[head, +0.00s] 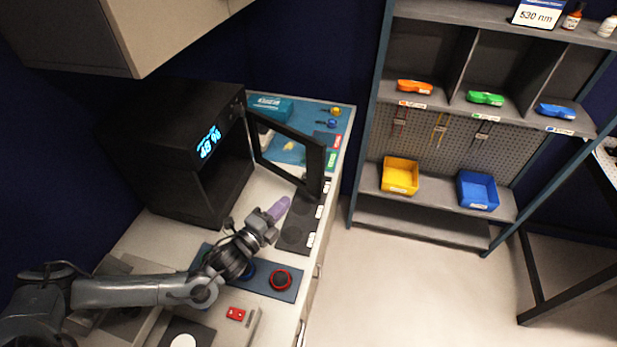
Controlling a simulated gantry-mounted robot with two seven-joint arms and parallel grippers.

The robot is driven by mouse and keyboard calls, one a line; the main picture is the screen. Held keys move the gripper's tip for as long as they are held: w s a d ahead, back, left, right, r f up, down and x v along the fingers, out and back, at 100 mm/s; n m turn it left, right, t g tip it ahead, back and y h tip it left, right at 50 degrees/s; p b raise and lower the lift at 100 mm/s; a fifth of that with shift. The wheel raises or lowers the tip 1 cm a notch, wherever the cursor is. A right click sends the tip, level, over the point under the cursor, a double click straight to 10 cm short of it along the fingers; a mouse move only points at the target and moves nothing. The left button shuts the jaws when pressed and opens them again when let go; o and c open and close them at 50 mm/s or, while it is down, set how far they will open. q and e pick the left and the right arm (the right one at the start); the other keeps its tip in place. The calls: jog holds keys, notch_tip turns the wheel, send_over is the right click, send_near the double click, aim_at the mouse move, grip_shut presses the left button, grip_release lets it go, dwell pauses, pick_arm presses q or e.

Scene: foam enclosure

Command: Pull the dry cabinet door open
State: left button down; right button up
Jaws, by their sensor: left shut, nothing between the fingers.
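The dry cabinet (160,150) is a black box with a lit blue display, standing on the bench at the left. Its door (314,170), a dark frame around a clear pane, stands swung open and juts out to the right from the cabinet's front. The dark inside of the cabinet shows below the display. My left gripper (280,207), with purple fingers, is shut and empty. It is over the bench, just below the door's outer end in the picture, and looks apart from it. My right gripper is not in view.
A blue mat with a red-ringed round item (280,279) lies below my left gripper. A dark strip with round pads (297,222) runs along the bench edge. A wall cupboard (130,35) overhangs the cabinet. A shelf rack holds a yellow bin (400,175) and a blue bin (478,190).

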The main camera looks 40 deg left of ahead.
pick_arm(q)
send_near(319, 172)
jog(key=w, duration=0.5)
jog(key=shift+w+r, duration=0.25)
jog(key=shift+w, duration=0.65)
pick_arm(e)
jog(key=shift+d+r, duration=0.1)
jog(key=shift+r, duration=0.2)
